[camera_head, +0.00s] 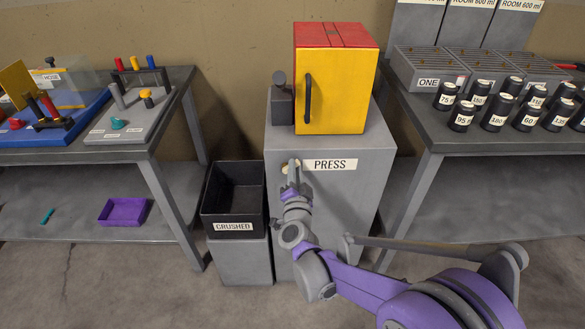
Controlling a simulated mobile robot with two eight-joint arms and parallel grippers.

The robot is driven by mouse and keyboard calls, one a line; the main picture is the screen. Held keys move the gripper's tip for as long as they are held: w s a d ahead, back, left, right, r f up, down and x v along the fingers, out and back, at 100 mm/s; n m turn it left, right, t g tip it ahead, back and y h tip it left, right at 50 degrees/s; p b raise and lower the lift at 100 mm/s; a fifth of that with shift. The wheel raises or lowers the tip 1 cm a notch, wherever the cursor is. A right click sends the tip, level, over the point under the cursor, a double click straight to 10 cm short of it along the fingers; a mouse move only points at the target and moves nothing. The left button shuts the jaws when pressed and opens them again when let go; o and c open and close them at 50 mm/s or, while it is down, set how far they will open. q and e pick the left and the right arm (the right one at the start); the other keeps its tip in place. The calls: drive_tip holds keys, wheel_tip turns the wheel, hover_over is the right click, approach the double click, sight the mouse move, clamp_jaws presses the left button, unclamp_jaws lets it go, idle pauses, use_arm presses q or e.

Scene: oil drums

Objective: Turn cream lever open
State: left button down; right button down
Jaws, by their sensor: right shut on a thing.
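A small cream part (284,168), which looks like the cream lever, sits on the front of the grey press cabinet (345,200), just left of the PRESS label. It is mostly hidden by my right gripper. My right gripper (292,169) is at the cabinet's upper front and is shut on this cream lever. The lever's exact angle cannot be told. My purple and grey right arm reaches up to it from the lower right. My left gripper is not in view.
A yellow box with a red top (340,90) and black handle stands on the cabinet. A black CRUSHED bin (234,227) stands to the left. Tables with tools (140,150) and numbered black cylinders (463,116) flank the cabinet.

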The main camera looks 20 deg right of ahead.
drive_tip(key=shift+s+d+f+m, duration=0.15)
drive_tip(key=shift+f+m, duration=0.25)
drive_tip(key=shift+m, duration=0.95)
drive_tip(key=shift+w+d+f+m, duration=0.1)
drive_tip(key=shift+f+m, duration=0.25)
drive_tip(key=shift+m, duration=1.05)
drive_tip(key=shift+s+d+f+m, duration=0.15)
drive_tip(key=shift+f+m, duration=0.25)
drive_tip(key=shift+m, duration=0.95)
drive_tip(key=c, duration=0.8)
unclamp_jaws()
drive_tip(key=v, duration=1)
drive_tip(key=shift+s, duration=0.4)
drive_tip(key=shift+a, duration=0.1)
